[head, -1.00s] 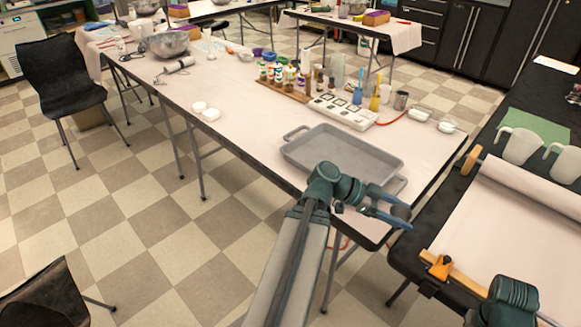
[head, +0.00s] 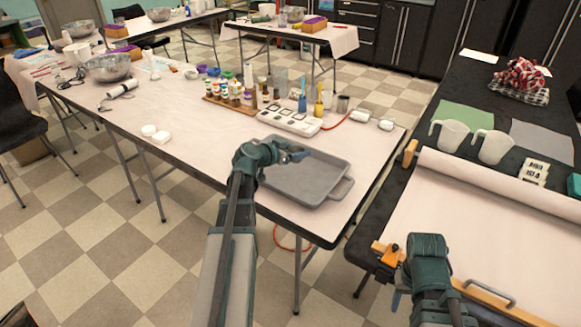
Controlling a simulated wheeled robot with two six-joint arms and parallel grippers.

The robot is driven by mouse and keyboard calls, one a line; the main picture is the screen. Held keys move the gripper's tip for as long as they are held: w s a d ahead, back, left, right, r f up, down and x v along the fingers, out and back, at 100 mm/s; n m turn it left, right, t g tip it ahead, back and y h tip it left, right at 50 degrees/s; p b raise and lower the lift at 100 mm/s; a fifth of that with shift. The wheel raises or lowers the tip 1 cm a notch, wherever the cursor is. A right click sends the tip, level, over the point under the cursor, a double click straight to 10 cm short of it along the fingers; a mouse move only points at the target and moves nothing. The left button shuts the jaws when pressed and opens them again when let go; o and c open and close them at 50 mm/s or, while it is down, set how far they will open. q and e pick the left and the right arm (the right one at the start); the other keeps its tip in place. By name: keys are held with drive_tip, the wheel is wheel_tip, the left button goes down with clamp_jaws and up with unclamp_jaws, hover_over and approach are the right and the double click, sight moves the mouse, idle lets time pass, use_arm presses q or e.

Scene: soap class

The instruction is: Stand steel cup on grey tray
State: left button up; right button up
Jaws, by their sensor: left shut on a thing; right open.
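The grey tray (head: 316,191) lies on the near part of the long pale table, with a handle at its right end. My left gripper (head: 298,154) is over the tray's far part. It is shut on a small grey thing, mostly hidden by the fingers; I cannot tell whether this is a steel cup.
Several bottles (head: 235,92) and a white panel (head: 290,121) stand behind the tray. At right, the black table holds a paper roll (head: 480,178) and white pitchers (head: 494,146). The tray's visible surface is clear.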

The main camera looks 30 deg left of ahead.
use_arm(q)
drive_tip(key=w+a+r+n+y, duration=0.1)
drive_tip(key=w+a+n+y, duration=0.1)
drive_tip(key=w+a, duration=0.15)
drive_tip(key=b, duration=0.6)
hover_over(291, 171)
wheel_tip(291, 171, down, 6)
drive_tip(key=shift+d+f, duration=0.1)
wheel_tip(291, 171, down, 4)
drive_tip(key=b, duration=0.3)
drive_tip(key=shift+r, duration=0.2)
drive_tip(key=shift+f+b, duration=0.2)
drive_tip(key=shift+b, duration=0.25)
drive_tip(key=o, duration=1.3)
drive_tip(key=shift+r, duration=0.1)
